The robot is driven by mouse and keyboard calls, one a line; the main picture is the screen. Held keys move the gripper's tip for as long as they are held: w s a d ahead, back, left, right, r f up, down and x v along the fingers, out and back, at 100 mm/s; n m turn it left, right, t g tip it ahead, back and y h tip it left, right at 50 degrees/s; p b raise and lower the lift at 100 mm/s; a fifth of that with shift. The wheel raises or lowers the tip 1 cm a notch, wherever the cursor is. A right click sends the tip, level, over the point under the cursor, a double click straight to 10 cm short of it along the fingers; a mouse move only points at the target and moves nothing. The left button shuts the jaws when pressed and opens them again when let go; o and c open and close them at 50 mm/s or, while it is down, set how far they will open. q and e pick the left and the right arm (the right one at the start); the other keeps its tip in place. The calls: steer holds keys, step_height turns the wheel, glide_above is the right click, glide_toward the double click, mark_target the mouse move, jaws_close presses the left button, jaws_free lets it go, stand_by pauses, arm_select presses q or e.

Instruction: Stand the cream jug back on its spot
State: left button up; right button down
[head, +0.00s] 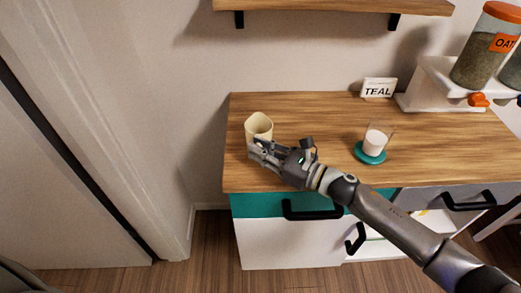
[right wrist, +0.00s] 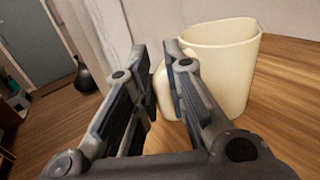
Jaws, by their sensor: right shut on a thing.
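The cream jug (head: 259,126) is upright at the left end of the wooden counter top (head: 320,108). It also shows in the right wrist view (right wrist: 225,65), with its handle between my fingers. My right gripper (head: 256,148) is shut on the jug's handle, at the jug's near side; it also shows in the right wrist view (right wrist: 160,70). The jug's base is partly hidden by the gripper, so I cannot tell for sure whether it touches the counter. My left gripper is not in view.
A glass with white contents (head: 376,142) stands on a teal coaster (head: 370,155). A "TEAL" sign (head: 378,88) stands at the back, beside a white stand (head: 432,84) with an oat dispenser (head: 487,50). A wooden shelf (head: 330,5) hangs above. The middle of the counter is clear.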

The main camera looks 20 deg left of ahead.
steer(key=shift+f, duration=0.25)
steer(key=shift+f, duration=0.1)
steer(key=c, duration=1.5)
jaws_free()
steer(key=shift+f, duration=0.1)
steer(key=shift+d+r, duration=0.1)
steer(key=shift+r, duration=0.1)
steer(key=b+v, duration=0.2)
steer(key=v, duration=1)
